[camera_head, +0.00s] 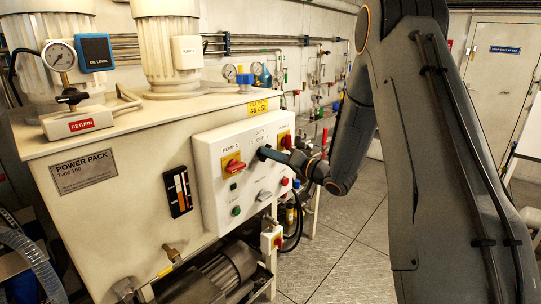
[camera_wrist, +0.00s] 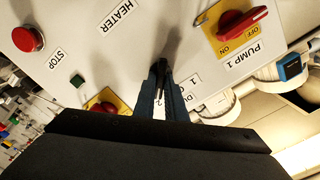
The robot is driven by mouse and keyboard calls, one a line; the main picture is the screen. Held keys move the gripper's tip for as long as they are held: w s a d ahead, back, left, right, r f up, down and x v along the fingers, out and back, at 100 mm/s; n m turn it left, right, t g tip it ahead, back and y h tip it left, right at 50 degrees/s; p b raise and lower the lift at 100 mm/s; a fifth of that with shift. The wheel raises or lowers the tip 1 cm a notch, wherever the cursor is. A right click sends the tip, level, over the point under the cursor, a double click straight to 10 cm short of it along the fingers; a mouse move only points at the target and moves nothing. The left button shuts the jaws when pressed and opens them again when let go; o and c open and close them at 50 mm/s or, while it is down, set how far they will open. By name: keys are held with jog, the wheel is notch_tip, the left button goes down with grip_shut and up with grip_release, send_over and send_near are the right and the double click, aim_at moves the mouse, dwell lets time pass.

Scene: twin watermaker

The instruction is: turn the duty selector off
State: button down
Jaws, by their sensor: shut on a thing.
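The duty selector is on the white control panel (camera_head: 212,166), between the red pump switches. In the head view my gripper (camera_head: 264,153) reaches it from the right and covers its knob. In the wrist view, which is upside down to the panel, my gripper (camera_wrist: 160,70) is closed on a small dark part, the duty selector's knob (camera_wrist: 159,88), with the figures 1 and 2 beside the fingers. The fingers hide most of the knob, so I cannot tell which position it points to.
The red PUMP 1 switch (camera_wrist: 242,22) on its yellow plate sits beside my gripper, with another red switch (camera_head: 285,141) on the other side. A red stop button (camera_wrist: 28,39) is on the same panel. Open floor (camera_head: 345,240) lies to the right.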

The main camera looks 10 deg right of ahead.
jog(key=n+b, duration=0.5)
jog(key=n, duration=0.3)
jog(key=shift+s+a+r+n, duration=0.1)
jog(key=shift+n, duration=0.2)
dwell(0.6)
jog(key=c, duration=1.8)
grip_release()
